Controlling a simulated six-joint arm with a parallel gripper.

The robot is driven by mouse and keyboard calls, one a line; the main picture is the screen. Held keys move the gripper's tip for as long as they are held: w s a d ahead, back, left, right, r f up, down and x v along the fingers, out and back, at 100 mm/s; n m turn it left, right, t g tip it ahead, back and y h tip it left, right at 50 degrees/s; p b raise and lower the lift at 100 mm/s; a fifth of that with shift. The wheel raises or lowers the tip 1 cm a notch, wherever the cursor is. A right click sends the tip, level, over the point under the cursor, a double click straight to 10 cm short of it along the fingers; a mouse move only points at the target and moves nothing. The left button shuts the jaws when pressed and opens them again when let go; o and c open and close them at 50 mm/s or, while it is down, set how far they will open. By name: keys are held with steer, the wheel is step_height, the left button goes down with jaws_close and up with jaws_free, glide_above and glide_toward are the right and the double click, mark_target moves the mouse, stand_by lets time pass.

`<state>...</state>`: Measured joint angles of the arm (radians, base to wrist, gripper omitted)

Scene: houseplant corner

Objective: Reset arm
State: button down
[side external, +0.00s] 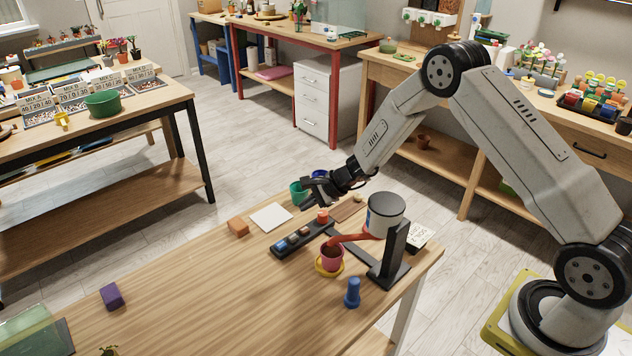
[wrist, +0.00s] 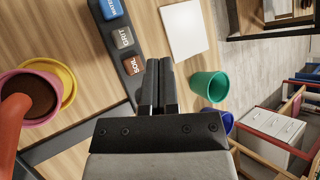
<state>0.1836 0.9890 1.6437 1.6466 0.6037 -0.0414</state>
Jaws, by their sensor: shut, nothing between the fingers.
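My gripper (side external: 312,188) is shut and empty, held above the far edge of the wooden table (side external: 190,290). In the wrist view its fingers (wrist: 158,75) lie together, near the button panel (wrist: 120,37) in the picture. A pink pot (side external: 331,258) holding dark soil stands on a yellow saucer (side external: 323,270). A red chute (side external: 350,239) from the grey-white dispenser (side external: 386,215) reaches over the pot.
A green cup (wrist: 208,84) and a blue cup (wrist: 221,118) stand close by my gripper. A white card (side external: 271,217), an orange block (side external: 238,227), a purple block (side external: 111,296) and a blue peg-shaped piece (side external: 352,293) are on the table. The table's left middle is clear.

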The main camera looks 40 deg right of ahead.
steer(key=s+r+n+g, duration=0.1)
steer(key=s+r+n, duration=0.1)
steer(key=s, duration=0.2)
steer(key=s+a+r+n+g+h, duration=0.1)
steer(key=s+r+n, duration=0.2)
steer(key=s, duration=0.1)
steer(key=s+a+r+n+g+h, duration=0.1)
steer(key=s+r+n, duration=0.1)
steer(key=s+n, duration=0.1)
steer(key=shift+s+a+r+g, duration=0.25)
steer(key=shift+s+g, duration=0.15)
steer(key=shift+s, duration=0.1)
steer(key=s+d+r+n+h, duration=0.1)
steer(key=s+r+n+h, duration=0.1)
steer(key=s+n, duration=0.3)
steer(key=s+d+r+n+h, duration=0.1)
steer(key=s+n, duration=0.4)
steer(key=s, duration=0.5)
steer(key=shift+s+d+r+n+h, duration=0.15)
steer(key=shift+s+r+n+h, duration=0.35)
steer(key=shift+r, duration=0.85)
